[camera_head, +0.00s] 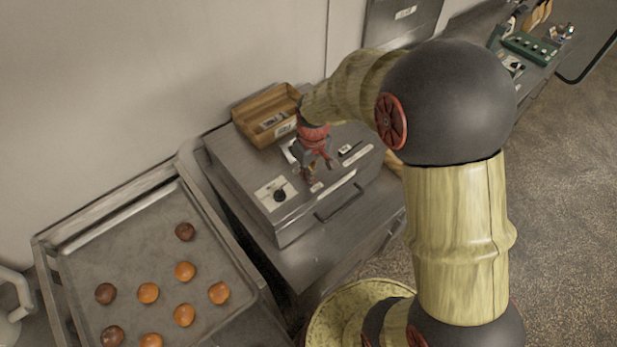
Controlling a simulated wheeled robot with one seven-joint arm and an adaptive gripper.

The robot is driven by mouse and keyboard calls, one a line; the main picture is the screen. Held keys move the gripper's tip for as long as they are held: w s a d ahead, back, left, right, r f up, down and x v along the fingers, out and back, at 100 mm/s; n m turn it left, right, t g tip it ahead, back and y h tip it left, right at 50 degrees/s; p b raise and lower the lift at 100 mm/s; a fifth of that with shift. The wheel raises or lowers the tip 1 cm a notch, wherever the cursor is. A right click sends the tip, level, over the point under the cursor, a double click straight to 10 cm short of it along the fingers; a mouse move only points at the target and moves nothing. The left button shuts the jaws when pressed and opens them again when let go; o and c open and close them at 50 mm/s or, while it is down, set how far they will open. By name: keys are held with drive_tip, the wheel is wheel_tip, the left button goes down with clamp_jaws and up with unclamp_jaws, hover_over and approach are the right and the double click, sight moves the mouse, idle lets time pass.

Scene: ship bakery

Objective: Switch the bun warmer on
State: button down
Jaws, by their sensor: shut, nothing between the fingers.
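A grey steel box, which looks like the bun warmer (300,232), stands on a steel counter at the centre. Its sloping top carries a white plate with a black knob (279,195) at the left. A small dark control on a white plate (346,151) sits farther right, and a bar handle (340,203) is on the front. My gripper (313,176) is shut and empty, pointing down over the box's top, between the knob and the dark control. I cannot tell whether its fingertips touch the surface. The knob's setting is too small to read.
An open brown box (266,114) stands behind my gripper, close to the wall. A steel tray (130,245) with several brown buns is at the left. My arm covers part of the counter at the right. A green panel (529,47) lies far right; open floor (565,210) is at right.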

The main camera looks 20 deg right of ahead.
drive_tip(key=shift+s+f, duration=0.45)
drive_tip(key=shift+f, duration=0.1)
drive_tip(key=shift+w+r, duration=0.25)
drive_tip(key=shift+w, duration=0.15)
drive_tip(key=shift+w+a+r, duration=0.1)
drive_tip(key=shift+w+r, duration=0.1)
drive_tip(key=shift+r, duration=0.05)
wheel_tip(320, 180, up, 14)
drive_tip(key=s+p, duration=0.1)
drive_tip(key=p, duration=0.1)
drive_tip(key=shift+s+d, duration=0.15)
drive_tip(key=shift+d, duration=0.1)
